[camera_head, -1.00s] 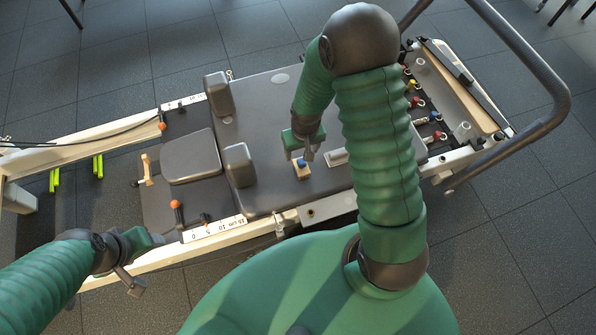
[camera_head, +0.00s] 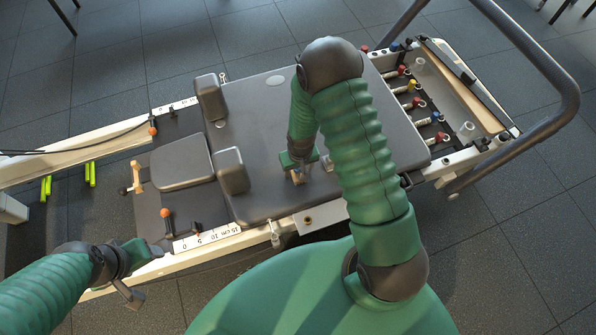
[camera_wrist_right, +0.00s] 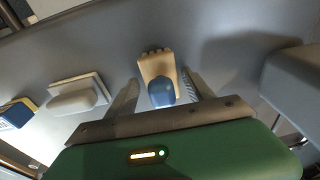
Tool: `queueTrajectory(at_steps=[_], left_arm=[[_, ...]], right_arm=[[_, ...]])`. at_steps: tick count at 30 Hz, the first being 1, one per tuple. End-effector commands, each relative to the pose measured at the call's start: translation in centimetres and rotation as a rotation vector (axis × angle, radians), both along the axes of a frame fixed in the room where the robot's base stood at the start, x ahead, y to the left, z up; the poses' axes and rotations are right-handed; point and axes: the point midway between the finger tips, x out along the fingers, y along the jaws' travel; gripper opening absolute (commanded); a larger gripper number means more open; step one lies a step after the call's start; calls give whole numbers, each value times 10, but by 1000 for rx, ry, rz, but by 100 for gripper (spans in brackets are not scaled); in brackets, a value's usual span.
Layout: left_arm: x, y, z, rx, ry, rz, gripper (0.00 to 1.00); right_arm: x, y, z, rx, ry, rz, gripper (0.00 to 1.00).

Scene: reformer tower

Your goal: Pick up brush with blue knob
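The brush with the blue knob (camera_wrist_right: 161,90) shows in the right wrist view, a tan block with bristle-like ends and a rounded blue knob. It lies between the two fingers of my right gripper (camera_wrist_right: 163,97), with a small gap visible on the right-hand side. The gripper is open around it. In the head view my right gripper (camera_head: 300,176) is low over the grey carriage pad, and the brush is largely hidden by it. My left gripper (camera_head: 130,294) is at the lower left, beside the reformer's near rail; its opening is unclear.
The grey carriage pad (camera_head: 258,130) lies under the right gripper. A white piece with a rounded knob (camera_wrist_right: 75,98) lies beside the brush, with a blue-and-yellow block (camera_wrist_right: 17,114) farther left. Grey shoulder rests (camera_head: 231,170) stand left of the gripper. Coloured spring ends (camera_head: 412,88) sit at right.

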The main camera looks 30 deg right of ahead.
Motion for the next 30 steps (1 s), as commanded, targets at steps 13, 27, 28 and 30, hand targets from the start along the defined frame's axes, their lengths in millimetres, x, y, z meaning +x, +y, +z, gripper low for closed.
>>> queueTrajectory(at_steps=[13,27,28,30], left_arm=[[0,0,0,0,0,0,63],[0,0,10,0,0,0,63],[0,0,12,0,0,0,63],[0,0,17,0,0,0,63]], right_arm=[[0,0,0,0,0,0,0],[1,0,19,0,-1,0,0],[1,0,23,0,-2,0,0],[1,0,32,0,-2,0,0]])
